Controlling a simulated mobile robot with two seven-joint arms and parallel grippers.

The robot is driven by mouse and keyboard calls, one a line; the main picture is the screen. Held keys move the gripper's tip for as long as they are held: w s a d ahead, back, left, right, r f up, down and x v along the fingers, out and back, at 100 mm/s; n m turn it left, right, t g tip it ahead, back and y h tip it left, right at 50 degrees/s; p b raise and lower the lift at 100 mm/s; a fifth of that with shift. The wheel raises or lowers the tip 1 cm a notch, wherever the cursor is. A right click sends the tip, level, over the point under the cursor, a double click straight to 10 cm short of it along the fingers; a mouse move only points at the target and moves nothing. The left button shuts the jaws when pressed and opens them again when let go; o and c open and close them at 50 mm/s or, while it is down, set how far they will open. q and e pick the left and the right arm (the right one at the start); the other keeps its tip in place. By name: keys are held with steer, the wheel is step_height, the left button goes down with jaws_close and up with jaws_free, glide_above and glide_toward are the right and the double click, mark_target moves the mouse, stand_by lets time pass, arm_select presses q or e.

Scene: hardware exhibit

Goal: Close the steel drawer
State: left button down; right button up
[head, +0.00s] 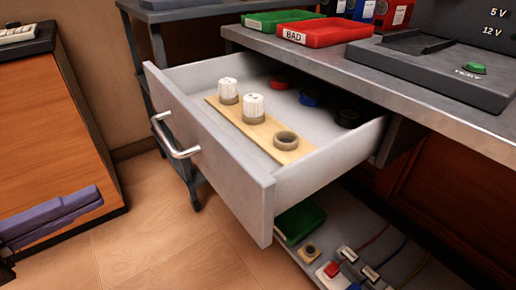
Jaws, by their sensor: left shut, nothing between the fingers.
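The steel drawer (210,165) is pulled well out from under the grey workbench (440,90). Its front panel faces left and carries a shiny bar handle (174,140). Inside are a wooden strip (236,119) with two white-capped pieces and a tan ring, and red, blue and black rolls behind it. My right gripper is not in view.
A red tray (325,32) marked BAD, a green tray (285,20) and a dark test unit (440,70) stand on the bench. A lower shelf (345,225) holds a green bin and wired parts. An orange-brown cabinet (50,140) stands left; wooden floor (160,240) lies clear between.

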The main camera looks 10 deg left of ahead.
arm_select(q)
step_height(320, 180, down, 3)
steer(key=m+h+b, duration=0.1)
steer(key=m+b, duration=0.1)
steer(key=b, duration=0.2)
glide_toward(215, 171)
steer(key=shift+g, duration=0.3)
steer(key=x, duration=0.6)
steer(key=shift+w+d+r, duration=0.1)
steer(key=shift+w+r, duration=0.05)
steer(key=shift+w, duration=0.3)
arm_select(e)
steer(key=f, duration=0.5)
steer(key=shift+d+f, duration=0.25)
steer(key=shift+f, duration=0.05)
arm_select(q)
steer(key=shift+w+d, duration=0.1)
